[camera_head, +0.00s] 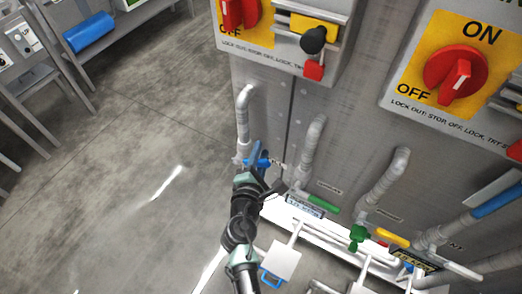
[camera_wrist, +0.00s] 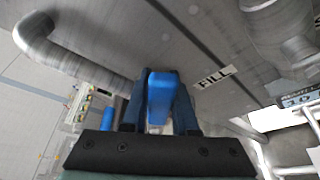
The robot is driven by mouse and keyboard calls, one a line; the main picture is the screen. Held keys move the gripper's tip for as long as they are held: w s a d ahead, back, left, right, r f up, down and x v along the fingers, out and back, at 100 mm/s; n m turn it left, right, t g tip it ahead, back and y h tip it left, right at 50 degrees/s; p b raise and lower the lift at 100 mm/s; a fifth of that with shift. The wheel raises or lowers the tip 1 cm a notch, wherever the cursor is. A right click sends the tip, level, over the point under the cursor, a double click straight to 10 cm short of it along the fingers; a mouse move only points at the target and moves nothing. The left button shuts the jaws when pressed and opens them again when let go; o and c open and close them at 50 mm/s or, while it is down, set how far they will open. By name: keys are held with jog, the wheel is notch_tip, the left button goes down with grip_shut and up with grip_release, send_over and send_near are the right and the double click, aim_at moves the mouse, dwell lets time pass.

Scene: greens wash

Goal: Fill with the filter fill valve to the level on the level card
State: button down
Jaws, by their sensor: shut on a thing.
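My gripper (camera_head: 256,163) is at the pipe on the left of the grey cabinet, shut on a blue valve handle (camera_head: 264,163). In the wrist view my gripper (camera_wrist: 161,100) has the blue handle (camera_wrist: 162,96) between its two dark fingers. A label reading FILL (camera_wrist: 213,77) is on the panel just right of the handle. A card or display (camera_head: 305,206) with "10" on it sits right of my gripper, and a similar one (camera_head: 415,262) is farther right; their full text is too small to read. No water level is clearly visible.
Green (camera_head: 322,203) and yellow (camera_head: 390,237) valve handles and a green knob (camera_head: 359,237) are to the right. Red OFF/ON switches (camera_head: 455,75) are above. Open grey floor (camera_head: 120,160) lies left, with a shelf holding a blue roll (camera_head: 88,33).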

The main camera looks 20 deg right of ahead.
jog(key=c, duration=0.7)
grip_release()
jog(key=v, duration=1.3)
jog(key=shift+a, duration=0.1)
